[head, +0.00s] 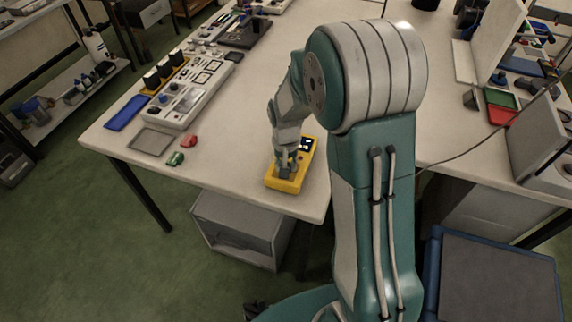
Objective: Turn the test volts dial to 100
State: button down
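A yellow instrument (298,178) with a small lit display (306,144) lies on the white bench near its front corner. My gripper (287,168) is over the lower part of this instrument, pointing down at its face. The fingers are small and dark here, and I cannot tell whether they are open or shut or touching a knob. The test volts dial is not readable; it is hidden by the gripper or too small to make out.
Left of the instrument lie a red block (189,141), a green block (176,158), a grey tray (151,141) and a blue tray (127,113). A white control panel (190,98) stands behind them. The bench front edge is close to the instrument.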

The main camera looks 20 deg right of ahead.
jog(key=m, duration=0.5)
jog(key=shift+w+m, duration=0.15)
jog(key=shift+m, duration=0.25)
dwell(0.4)
jog(key=shift+c, duration=1.9)
grip_release()
jog(key=shift+a, duration=0.1)
notch_tip(320, 180, up, 12)
jog(key=shift+f, duration=0.1)
